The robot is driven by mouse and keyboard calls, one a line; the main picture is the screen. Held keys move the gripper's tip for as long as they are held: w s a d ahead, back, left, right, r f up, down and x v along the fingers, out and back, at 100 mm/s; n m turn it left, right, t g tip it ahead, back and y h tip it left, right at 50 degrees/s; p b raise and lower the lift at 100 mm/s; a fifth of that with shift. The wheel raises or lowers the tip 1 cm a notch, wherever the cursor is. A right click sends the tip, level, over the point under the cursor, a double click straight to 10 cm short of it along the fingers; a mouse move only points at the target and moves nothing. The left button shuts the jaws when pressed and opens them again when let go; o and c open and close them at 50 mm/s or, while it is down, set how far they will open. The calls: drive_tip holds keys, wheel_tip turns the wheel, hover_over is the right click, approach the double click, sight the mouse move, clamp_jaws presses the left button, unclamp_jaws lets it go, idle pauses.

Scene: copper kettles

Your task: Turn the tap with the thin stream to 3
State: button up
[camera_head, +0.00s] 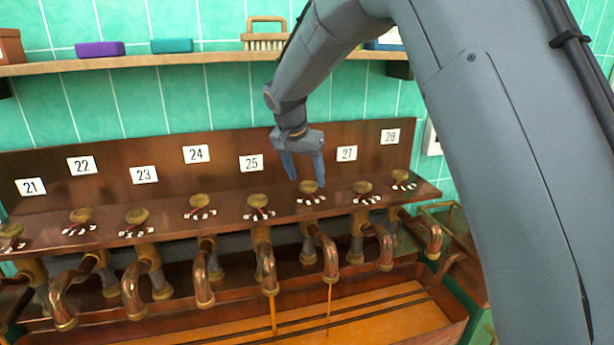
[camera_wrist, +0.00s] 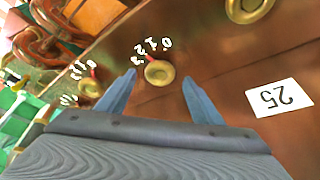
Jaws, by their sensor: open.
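The thin stream (camera_head: 328,308) falls from the curved spout of the tap under the brass knob (camera_head: 310,187), between the plates 25 and 27. That knob also shows in the wrist view (camera_wrist: 159,73), with white marks 0 to 3 on one side and a small red pointer whose exact mark I cannot tell. My gripper (camera_head: 307,177) is open just above this knob. In the wrist view its blue fingers (camera_wrist: 159,80) stand on either side of the knob, apart from it. The number plate behind this tap is hidden by my gripper.
A thicker stream (camera_head: 273,314) runs from the neighbouring tap, whose knob (camera_head: 258,201) is at plate 25 (camera_head: 251,163). Another knob (camera_head: 362,187) stands close on the right. A shelf (camera_head: 150,61) with a brush (camera_head: 264,38) hangs above. A trough (camera_head: 385,322) lies below.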

drive_tip(key=shift+x, duration=1.1)
drive_tip(key=c, duration=1.1)
drive_tip(key=shift+o, duration=0.2)
drive_tip(key=shift+n, duration=0.3)
drive_tip(key=shift+d+n+y, duration=0.2)
drive_tip(key=shift+n+y, duration=0.2)
drive_tip(key=shift+n, duration=0.5)
drive_tip(key=shift+d+n+t+y, duration=0.1)
drive_tip(key=shift+n+t+y, duration=0.4)
drive_tip(key=shift+n, duration=1.2)
drive_tip(key=shift+g, duration=0.3)
